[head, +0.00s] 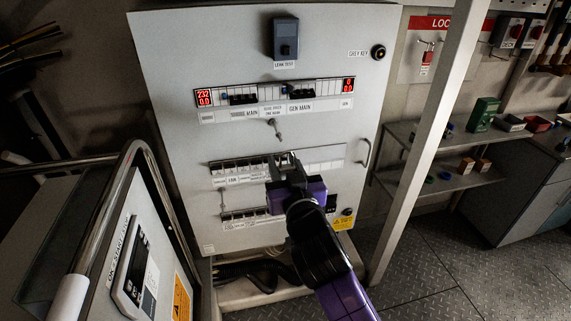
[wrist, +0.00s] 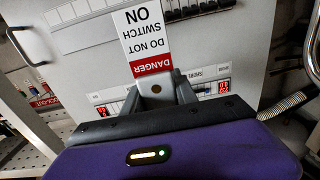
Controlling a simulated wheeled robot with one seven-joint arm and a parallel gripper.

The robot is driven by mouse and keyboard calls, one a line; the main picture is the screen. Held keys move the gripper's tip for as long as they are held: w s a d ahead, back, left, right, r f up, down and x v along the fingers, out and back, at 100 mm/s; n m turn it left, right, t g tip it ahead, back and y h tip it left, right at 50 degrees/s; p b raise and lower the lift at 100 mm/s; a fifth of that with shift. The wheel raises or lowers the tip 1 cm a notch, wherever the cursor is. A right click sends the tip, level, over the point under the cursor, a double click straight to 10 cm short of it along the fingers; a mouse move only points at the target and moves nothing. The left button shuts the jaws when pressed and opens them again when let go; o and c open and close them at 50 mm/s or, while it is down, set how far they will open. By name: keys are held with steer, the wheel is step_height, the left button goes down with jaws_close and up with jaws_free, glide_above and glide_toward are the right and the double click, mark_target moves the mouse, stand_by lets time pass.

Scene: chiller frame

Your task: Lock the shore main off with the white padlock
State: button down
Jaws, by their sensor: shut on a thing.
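The cabinet's top breaker row holds two dark breakers. The left one, the shore main (head: 243,99), sits over a partly readable MAIN label, and the gen main (head: 302,90) is to its right. My gripper (head: 285,162) is in front of the lower breaker row, below the top row. The shackle is hidden, and the head view does not show the padlock.
A cabinet handle (head: 366,153) is at the right edge. A pale post (head: 425,150) stands to the right, before a lockout board (head: 407,58) with a red padlock. A console (head: 135,245) stands at the front left.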

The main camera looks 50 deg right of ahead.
steer(key=shift+s+d+r, duration=0.1)
steer(key=shift+d+r, duration=0.15)
steer(key=shift+r, duration=0.1)
steer(key=shift+f+p+x, duration=0.15)
steer(key=shift+f+x, duration=0.15)
steer(key=shift+x, duration=1.25)
steer(key=shift+f+p+x, duration=0.15)
steer(key=shift+f+x, duration=0.15)
steer(key=shift+x, duration=1.25)
steer(key=shift+f+p+x, duration=0.15)
steer(key=shift+f+x, duration=0.15)
steer(key=shift+x, duration=1.25)
steer(key=c, duration=0.9)
jaws_free()
steer(key=shift+s, duration=0.1)
